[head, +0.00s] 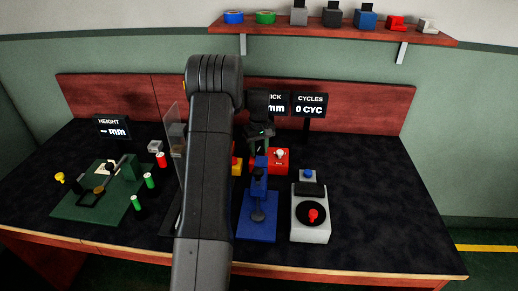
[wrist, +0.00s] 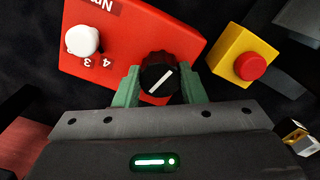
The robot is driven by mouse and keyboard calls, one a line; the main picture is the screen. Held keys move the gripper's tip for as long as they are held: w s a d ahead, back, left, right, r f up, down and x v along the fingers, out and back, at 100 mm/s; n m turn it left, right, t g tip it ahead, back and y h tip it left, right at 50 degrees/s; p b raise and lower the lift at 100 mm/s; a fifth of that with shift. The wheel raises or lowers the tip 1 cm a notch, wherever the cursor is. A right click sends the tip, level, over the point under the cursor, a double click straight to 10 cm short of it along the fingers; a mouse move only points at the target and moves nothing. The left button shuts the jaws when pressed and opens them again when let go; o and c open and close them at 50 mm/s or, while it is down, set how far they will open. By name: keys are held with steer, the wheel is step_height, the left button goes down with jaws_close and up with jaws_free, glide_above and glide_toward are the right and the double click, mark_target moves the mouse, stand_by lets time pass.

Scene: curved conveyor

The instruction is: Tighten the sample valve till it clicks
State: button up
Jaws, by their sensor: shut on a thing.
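A black ribbed knob (wrist: 155,82) with a white pointer line sits at the edge of a red box (wrist: 130,32) in the wrist view. My gripper (wrist: 159,90) has its green fingers on either side of this knob and is shut on it. The pointer line lies slanted. The red box also carries a white knob (wrist: 83,40) beside printed numbers. In the head view the red box (head: 283,167) is partly hidden by my gripper (head: 258,148), and the black knob is hidden. No label on the black knob is readable, so I cannot confirm that it is the sample valve.
A yellow box with a red button (wrist: 243,58) stands close to the red box. A blue press (head: 257,222) and a grey unit with a black disc (head: 309,228) stand in front. A green fixture (head: 95,205) is at left. The table's right side is clear.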

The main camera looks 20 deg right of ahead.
mark_target(259, 149)
steer(key=m, duration=0.4)
steer(key=shift+m, duration=0.3)
steer(key=m, duration=0.4)
steer(key=shift+m, duration=0.3)
steer(key=o, duration=1)
step_height(259, 149, up, 14)
steer(key=shift+f, duration=0.1)
stand_by(0.3)
